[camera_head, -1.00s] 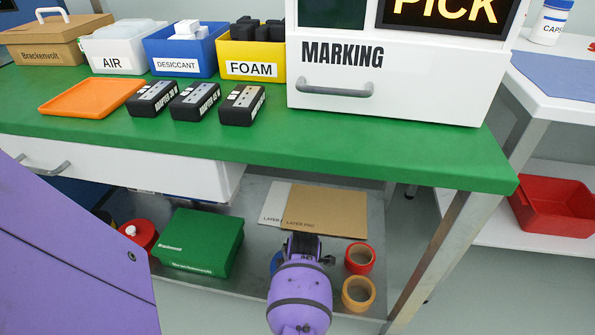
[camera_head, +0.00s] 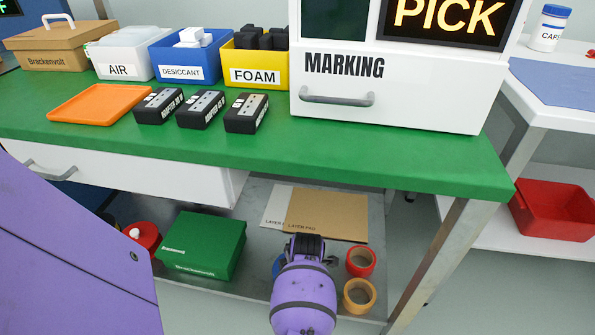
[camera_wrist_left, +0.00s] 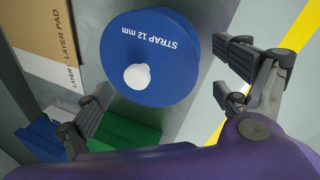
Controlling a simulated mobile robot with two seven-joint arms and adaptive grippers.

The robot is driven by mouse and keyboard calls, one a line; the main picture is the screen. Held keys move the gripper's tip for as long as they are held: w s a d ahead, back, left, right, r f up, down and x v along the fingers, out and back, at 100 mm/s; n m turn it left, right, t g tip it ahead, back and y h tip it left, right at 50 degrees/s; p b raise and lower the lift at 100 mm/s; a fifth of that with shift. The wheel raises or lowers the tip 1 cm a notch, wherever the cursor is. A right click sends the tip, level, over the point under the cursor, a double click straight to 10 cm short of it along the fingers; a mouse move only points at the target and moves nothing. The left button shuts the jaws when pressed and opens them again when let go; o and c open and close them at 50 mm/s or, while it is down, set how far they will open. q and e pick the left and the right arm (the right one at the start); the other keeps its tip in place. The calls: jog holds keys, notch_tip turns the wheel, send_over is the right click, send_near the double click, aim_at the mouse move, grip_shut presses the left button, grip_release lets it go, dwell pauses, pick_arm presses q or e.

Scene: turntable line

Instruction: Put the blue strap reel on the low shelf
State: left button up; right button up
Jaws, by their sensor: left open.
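The blue strap reel (camera_wrist_left: 150,55) shows in the left wrist view as a blue disc with a white knob and the words "STRAP 12 mm". It is over the low shelf (camera_head: 258,190), near the edge. In the head view only a blue sliver (camera_head: 277,266) shows beside my left gripper (camera_head: 306,246), which hides the rest. In the left wrist view my left gripper (camera_wrist_left: 165,80) is open, with its fingers on either side of the reel's near part. I cannot tell whether they touch it. My right gripper is not in view.
The green bench top (camera_head: 330,150) hangs above, with a metal leg (camera_head: 440,250) at right.

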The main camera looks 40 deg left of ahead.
pick_arm(q)
jog(key=p+v, duration=0.3)
jog(key=v, duration=0.6)
jog(key=shift+r+p, duration=0.15)
jog(key=shift+p, duration=0.2)
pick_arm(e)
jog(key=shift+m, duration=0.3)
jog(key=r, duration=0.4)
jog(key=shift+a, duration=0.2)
pick_arm(q)
jog(key=shift+s, duration=0.1)
